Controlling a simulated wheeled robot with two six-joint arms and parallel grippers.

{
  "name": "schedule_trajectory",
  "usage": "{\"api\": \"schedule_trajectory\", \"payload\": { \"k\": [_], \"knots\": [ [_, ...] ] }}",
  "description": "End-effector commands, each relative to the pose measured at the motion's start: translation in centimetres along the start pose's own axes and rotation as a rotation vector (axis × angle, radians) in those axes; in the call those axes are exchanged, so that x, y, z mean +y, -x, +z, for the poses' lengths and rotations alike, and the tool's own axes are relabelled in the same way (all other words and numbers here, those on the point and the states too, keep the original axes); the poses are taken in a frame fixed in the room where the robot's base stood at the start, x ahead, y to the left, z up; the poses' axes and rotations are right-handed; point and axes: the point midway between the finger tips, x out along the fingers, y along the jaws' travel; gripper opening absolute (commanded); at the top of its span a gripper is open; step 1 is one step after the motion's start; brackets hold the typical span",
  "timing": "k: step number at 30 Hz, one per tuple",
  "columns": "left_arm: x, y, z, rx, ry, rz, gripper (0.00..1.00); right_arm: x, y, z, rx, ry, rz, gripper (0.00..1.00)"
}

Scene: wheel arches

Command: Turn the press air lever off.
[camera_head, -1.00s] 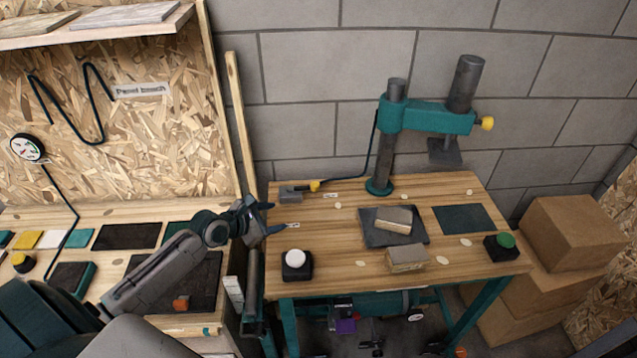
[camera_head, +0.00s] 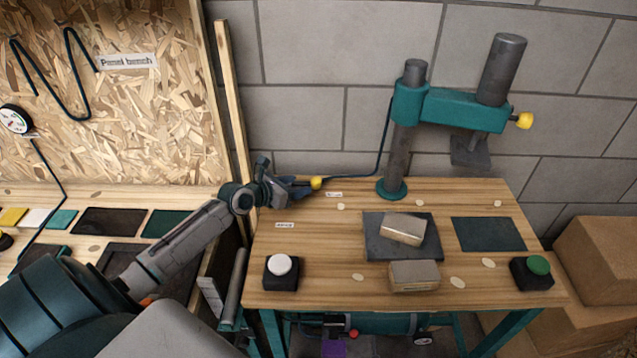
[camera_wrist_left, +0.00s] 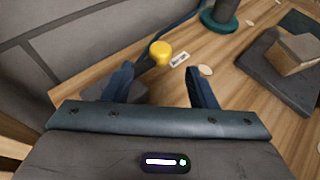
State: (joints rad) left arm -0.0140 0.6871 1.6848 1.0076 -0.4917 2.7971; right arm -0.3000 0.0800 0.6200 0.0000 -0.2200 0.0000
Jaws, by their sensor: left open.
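The press air lever shows its yellow knob (camera_head: 316,183) at the back left of the press table, by the hose. In the left wrist view the knob (camera_wrist_left: 160,52) is just beyond the fingertips, between the two fingers' lines. My left gripper (camera_head: 299,186) is open and empty, reaching in from the left over the table's back left corner. In the left wrist view its blue fingers (camera_wrist_left: 161,82) stand wide apart. My gripper hides most of the valve's grey body in the head view. My right gripper is not in view.
The teal press (camera_head: 450,107) stands at the back of the table (camera_head: 330,255). A white button (camera_head: 280,265) and a green button (camera_head: 538,265) sit near the front corners. Cardboard boxes (camera_head: 600,255) stand at right.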

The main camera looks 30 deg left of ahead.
Motion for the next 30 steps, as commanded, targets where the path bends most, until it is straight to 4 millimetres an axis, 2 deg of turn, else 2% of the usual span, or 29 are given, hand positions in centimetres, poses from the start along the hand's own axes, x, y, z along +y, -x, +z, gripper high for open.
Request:
{"api": "schedule_trajectory", "payload": {
  "k": [9, 15, 27, 30],
  "knots": [
    [-0.1, -5.8, 0.1, -0.003, 0.005, -0.001, 0.52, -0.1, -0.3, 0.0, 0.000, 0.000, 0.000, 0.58],
    [-0.1, -8.2, 0.0, 0.000, 0.002, -0.001, 0.52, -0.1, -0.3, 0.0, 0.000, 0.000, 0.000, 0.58],
    [-0.1, -8.9, 0.0, 0.001, -0.001, -0.002, 0.52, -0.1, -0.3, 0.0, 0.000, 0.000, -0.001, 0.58],
    [-0.1, -8.9, 0.0, 0.001, -0.001, -0.001, 0.32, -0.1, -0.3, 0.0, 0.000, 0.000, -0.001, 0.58]
  ]
}}
